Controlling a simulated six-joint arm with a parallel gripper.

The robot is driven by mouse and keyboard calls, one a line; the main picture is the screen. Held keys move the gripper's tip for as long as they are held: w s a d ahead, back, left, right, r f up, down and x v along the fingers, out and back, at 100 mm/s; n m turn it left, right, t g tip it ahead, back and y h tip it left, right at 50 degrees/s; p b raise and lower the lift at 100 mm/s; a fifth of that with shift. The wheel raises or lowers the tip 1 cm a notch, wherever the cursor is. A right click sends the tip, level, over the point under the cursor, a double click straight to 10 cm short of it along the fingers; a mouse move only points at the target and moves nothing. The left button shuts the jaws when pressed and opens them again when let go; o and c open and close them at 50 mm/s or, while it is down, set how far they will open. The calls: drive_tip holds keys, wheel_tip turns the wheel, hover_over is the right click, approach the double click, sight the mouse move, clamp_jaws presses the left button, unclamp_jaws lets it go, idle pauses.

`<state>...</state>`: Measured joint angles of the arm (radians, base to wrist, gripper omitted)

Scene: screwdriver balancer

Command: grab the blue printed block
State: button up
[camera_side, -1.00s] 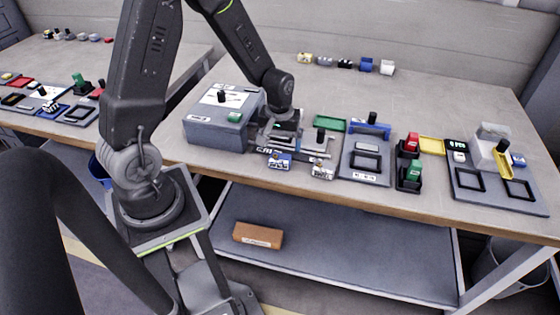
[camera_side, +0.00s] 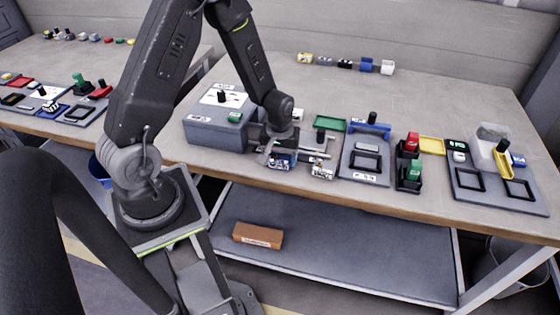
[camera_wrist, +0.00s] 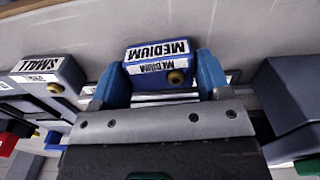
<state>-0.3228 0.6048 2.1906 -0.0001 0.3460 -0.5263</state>
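The blue printed block with a white "MEDIUM" label and a brass knob shows in the wrist view (camera_wrist: 158,64). In the side view it sits at the front edge of the rack, partly behind my gripper (camera_side: 283,163). My gripper (camera_wrist: 161,72) has its two blue fingers on either side of the block. The left finger overlaps the block's left end, and the right finger is very close to its right end. The fingers look open around the block. I cannot tell whether they touch it. In the side view my gripper is low over the rack (camera_side: 279,153).
A block labelled "SMALL" (camera_wrist: 45,72) stands on the left in the wrist view. A grey box with a green button (camera_side: 215,130) stands close beside my gripper.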

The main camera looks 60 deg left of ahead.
drive_tip(key=c, duration=0.5)
drive_tip(key=shift+c, duration=0.2)
